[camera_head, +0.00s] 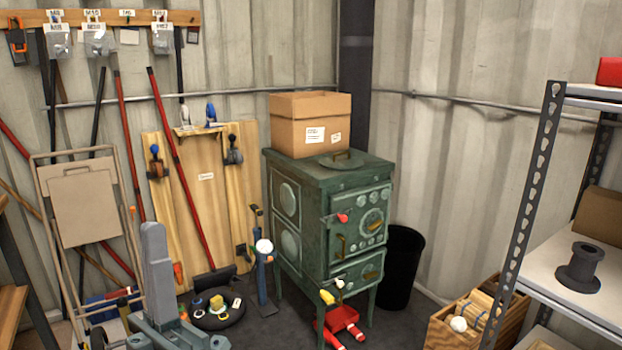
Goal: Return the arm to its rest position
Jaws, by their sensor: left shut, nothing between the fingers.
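My left gripper (153,235) shows at the lower left as a grey upright shape, its tips at the top and its wider body near the bottom edge. Its fingers are shut with nothing between them. In the picture it stands in front of the wooden panels and beside the folding hand cart (85,205). The rest of the left arm is mostly out of view. My right gripper is not in view.
A green stove (300,225) bearing a cardboard box (310,120) stands in the middle. A black bin (402,265) is beside it. Metal shelving (535,190) and a wooden crate (440,330) are at the right. Long-handled tools lean at the left wall.

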